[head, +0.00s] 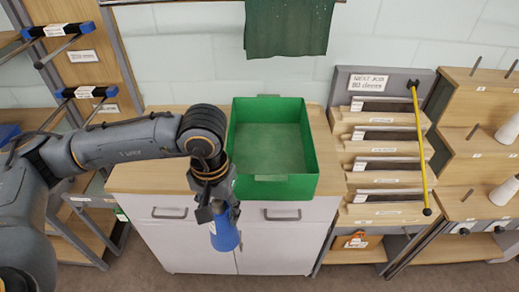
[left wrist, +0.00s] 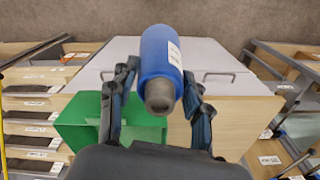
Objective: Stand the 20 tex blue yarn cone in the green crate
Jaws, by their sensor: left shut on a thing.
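The blue yarn cone (head: 225,230) is held in my left gripper (head: 215,205), in front of the cabinet and below the level of its top. In the left wrist view the blue cone (left wrist: 158,60), with a white label and a grey tip, sits between the two fingers of my left gripper (left wrist: 160,90). The label's text is too small to read. The green crate (head: 312,160) stands on the cabinet top, empty as far as I see, behind and to the right of the held cone. It also shows in the left wrist view (left wrist: 80,125). My right gripper is not in view.
The wooden cabinet top (head: 150,178) is bare left of the crate. A rack of labelled slots with a yellow rod (head: 419,150) stands to the right. Shelves with pegs and white cones (head: 505,190) are farther right. A green cloth (head: 288,28) hangs above.

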